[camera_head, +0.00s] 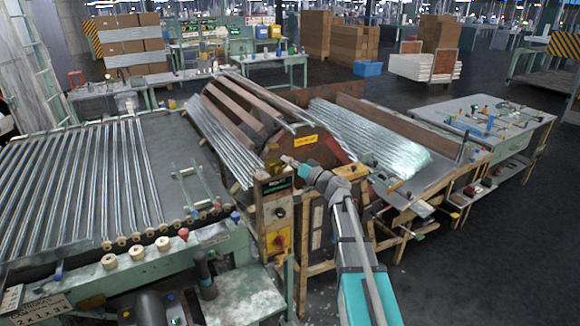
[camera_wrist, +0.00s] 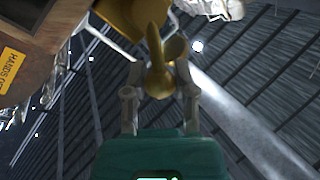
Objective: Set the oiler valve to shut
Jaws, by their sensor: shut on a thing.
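My gripper (camera_wrist: 159,76) reaches up to a brass oiler valve in the wrist view. The valve's rounded brass body (camera_wrist: 130,14) is at the top, partly cut off by the frame edge. A brass lever (camera_wrist: 155,45) hangs from it between my two fingers, and they are shut on it. In the head view my gripper (camera_head: 292,163) is at the front end of the drum machine, just below its yellow label. The valve is too small to make out there. I cannot read its setting from these views.
The drum machine (camera_head: 310,153) stands close around my gripper. Open floor (camera_head: 480,240) is at right.

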